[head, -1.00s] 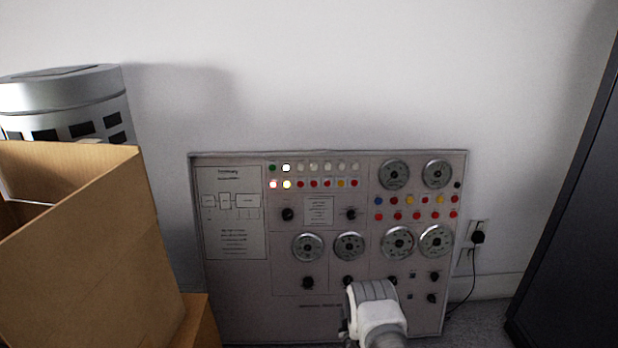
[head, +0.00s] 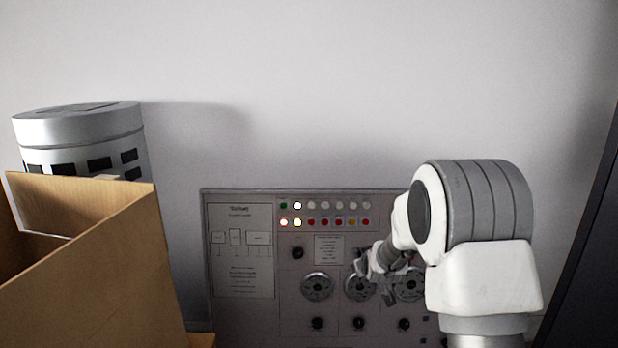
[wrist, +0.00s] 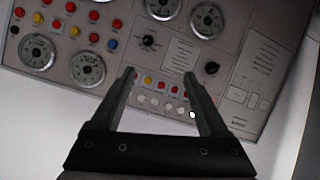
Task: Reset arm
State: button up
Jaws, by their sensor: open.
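My gripper (wrist: 160,75) is open and empty in the wrist view, its two dark fingers apart in front of the control panel. In the head view my gripper (head: 385,285) shows small and dark before the panel's dials, partly hidden by my white and grey arm. The control panel (head: 240,312) leans against the wall, with lamps, knobs and round dials; it appears rotated in the wrist view (wrist: 226,58). My arm hides the panel's right part. I cannot tell whether the fingers touch the panel.
An open cardboard box (head: 95,265) stands at the left front. A grey and white cylinder (head: 80,135) with dark windows stands behind it. A dark cabinet (head: 590,250) edges the right side. The wall above the panel is clear.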

jog(key=s+r+m+g, duration=0.1)
jog(key=s+r, duration=0.6)
jog(key=s, duration=0.2)
jog(key=s+r+g, duration=0.2)
jog(key=s+r, duration=0.5)
jog(key=s, duration=0.3)
jog(key=s+m+g, duration=0.2)
jog(key=s, duration=2.1)
notch_tip(320, 180, up, 29)
jog(key=p, duration=2.8)
jog(key=shift+s+a+p, duration=0.3)
jog(key=shift+a, duration=0.15)
jog(key=shift+r, duration=0.1)
